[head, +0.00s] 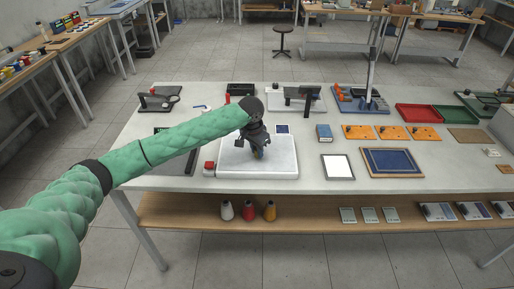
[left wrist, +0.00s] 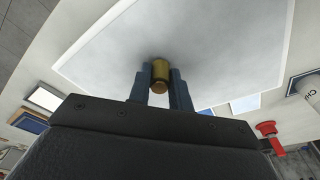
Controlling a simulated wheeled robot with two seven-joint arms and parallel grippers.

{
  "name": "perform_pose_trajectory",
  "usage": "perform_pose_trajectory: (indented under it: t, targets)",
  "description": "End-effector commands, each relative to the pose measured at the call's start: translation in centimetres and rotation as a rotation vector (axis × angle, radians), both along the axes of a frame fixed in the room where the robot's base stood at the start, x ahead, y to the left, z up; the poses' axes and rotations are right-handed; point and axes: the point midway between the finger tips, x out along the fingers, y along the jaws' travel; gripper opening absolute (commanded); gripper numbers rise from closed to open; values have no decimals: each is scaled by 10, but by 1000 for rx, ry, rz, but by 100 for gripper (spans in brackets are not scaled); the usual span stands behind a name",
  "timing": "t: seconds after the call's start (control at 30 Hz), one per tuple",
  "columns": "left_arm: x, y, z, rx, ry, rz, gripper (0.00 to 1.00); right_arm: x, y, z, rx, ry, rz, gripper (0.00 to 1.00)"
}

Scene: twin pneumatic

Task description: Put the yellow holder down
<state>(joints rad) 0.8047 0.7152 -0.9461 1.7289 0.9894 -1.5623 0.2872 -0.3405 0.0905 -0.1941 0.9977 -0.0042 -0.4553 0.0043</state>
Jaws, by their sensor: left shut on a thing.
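My left gripper (head: 258,153) is over the white slab (head: 285,168) on the table. In the left wrist view, its two blue-grey fingers (left wrist: 160,88) are shut on a small gold-yellow cylindrical piece (left wrist: 160,72), which looks to be the yellow holder. One end of the piece points toward the wrist camera. Its far end is close to the slab's pale surface (left wrist: 215,40), but I cannot tell whether they touch. In the head view the gripper mostly hides the piece. My right gripper is not in view.
A red button box (head: 209,168) stands at the slab's left edge. A white framed panel (head: 338,167), a blue framed mat (head: 392,162), orange plates (head: 357,132) and a blue box (head: 324,133) lie to the right. Several devices stand along the back of the table.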

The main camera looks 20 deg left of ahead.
Motion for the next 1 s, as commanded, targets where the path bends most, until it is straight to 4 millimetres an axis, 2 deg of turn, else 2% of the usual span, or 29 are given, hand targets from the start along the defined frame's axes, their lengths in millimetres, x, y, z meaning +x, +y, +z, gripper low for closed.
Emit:
perform_pose_trajectory:
  t: [0.4,0.43,0.53,0.87,1.0]
  targets:
    - [0,0,-5,0,-1,-1,0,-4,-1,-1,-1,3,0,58]
    - [0,0,-5,1,-1,-1,22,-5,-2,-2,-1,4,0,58]
    - [0,0,-5,1,-1,-1,42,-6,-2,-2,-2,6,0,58]
    - [0,0,-4,0,-1,0,42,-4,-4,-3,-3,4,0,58]
    - [-1,1,6,0,-1,0,42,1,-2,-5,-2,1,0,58]
